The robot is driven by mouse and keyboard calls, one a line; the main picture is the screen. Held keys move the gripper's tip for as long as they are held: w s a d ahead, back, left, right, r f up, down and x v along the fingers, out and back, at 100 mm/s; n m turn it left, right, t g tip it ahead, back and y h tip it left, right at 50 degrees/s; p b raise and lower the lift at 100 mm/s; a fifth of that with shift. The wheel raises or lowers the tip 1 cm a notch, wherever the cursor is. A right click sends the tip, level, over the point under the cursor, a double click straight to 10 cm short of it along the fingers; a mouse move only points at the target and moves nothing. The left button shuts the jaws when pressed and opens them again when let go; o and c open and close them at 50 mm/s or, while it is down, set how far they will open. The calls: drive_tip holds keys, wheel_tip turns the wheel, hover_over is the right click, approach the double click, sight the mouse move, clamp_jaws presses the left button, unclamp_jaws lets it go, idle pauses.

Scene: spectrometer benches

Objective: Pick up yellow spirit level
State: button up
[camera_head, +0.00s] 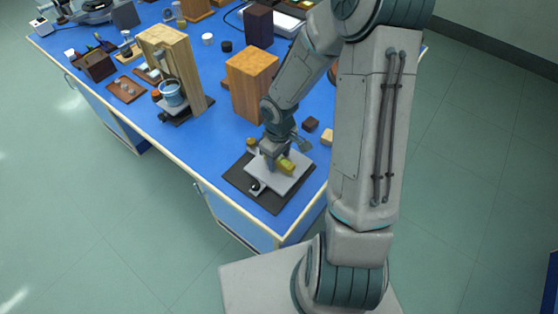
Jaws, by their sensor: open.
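The yellow spirit level (286,164) is a small yellow-green block lying on a grey plate (289,180). The plate rests on a dark mat (271,201) near the front right corner of the blue bench. My gripper (273,158) is directly above the plate, at the left end of the spirit level. It is open. Its fingertips are small and partly hidden by my wrist, so I cannot tell whether they touch the level or straddle it.
A wooden block (251,83) stands behind my gripper. A dark small block (311,124) and a tan block (327,136) lie to the right. A wooden stand (171,62) with a blue cup (172,93) is at left. Bare blue bench (204,146) lies left of the mat.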

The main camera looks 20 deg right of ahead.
sight(280, 159)
clamp_jaws()
drive_tip(key=shift+r, duration=0.15)
drive_tip(key=shift+r, duration=0.25)
wheel_tip(280, 159, up, 4)
drive_tip(key=shift+d+f, duration=0.1)
drive_tip(key=s+d+r, duration=0.1)
drive_tip(key=s+r, duration=0.5)
drive_tip(key=s, duration=0.5)
drive_tip(key=shift+s+d+r+b, duration=0.15)
drive_tip(key=shift+d+b, duration=0.2)
